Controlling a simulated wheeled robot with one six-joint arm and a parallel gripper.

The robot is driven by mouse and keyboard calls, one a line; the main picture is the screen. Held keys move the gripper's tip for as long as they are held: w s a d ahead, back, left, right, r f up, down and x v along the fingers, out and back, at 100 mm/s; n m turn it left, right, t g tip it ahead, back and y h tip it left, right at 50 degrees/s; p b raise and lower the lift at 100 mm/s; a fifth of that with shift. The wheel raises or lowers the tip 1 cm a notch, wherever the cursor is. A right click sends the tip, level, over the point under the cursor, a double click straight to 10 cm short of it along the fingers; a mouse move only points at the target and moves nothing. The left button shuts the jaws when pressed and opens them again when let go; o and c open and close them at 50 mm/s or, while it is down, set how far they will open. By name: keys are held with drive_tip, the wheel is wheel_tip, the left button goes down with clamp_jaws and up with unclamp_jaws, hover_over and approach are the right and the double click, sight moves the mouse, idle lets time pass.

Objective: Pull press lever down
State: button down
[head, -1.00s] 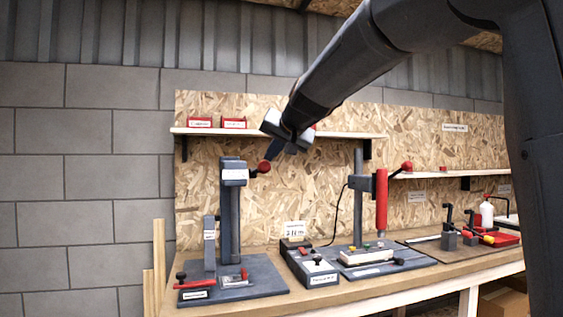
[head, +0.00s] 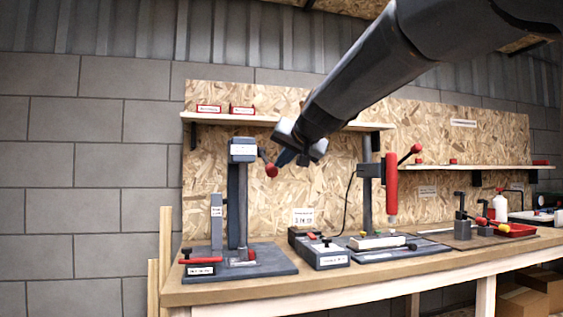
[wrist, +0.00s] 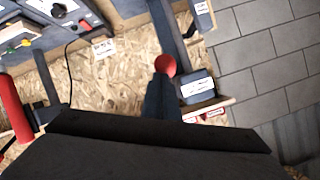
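The left press (head: 236,205) stands on a dark base at the left end of the bench. Its lever carries a red ball knob (head: 271,170), which now sits lower than the press's head block (head: 243,150), just to its right. My gripper (head: 283,158) reaches down from the upper right with its fingertips at the knob. In the wrist view the knob (wrist: 165,65) shows just beyond the fingertips (wrist: 162,80). The fingers look side by side with no gap, and the knob does not appear between them. Exact contact is hard to tell.
A second stand (head: 367,190) with a red cylinder (head: 391,185) and its own red-knobbed lever (head: 416,149) is to the right. A control box (head: 322,252) sits between them. Open air lies left of the press.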

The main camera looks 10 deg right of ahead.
drive_tip(key=shift+w+a+f+b, duration=0.15)
drive_tip(key=shift+f+b, duration=0.45)
drive_tip(key=shift+f, duration=0.3)
drive_tip(key=shift+w+d+f+b, duration=0.1)
drive_tip(key=shift+w+f+b, duration=0.1)
drive_tip(key=shift+f+b, duration=0.6)
drive_tip(key=shift+w+a+f+b, duration=0.15)
drive_tip(key=shift+f+b, duration=0.25)
drive_tip(key=shift+f, duration=0.65)
drive_tip(key=shift+r, duration=0.1)
wheel_tip(320, 180, up, 5)
drive_tip(key=s+d, duration=0.2)
drive_tip(key=s+d+f+b, duration=0.1)
drive_tip(key=s+d+f, duration=0.1)
drive_tip(key=s, duration=0.7)
drive_tip(key=shift+d+f, duration=0.2)
drive_tip(key=shift+f, duration=0.5)
drive_tip(key=shift+s, duration=0.1)
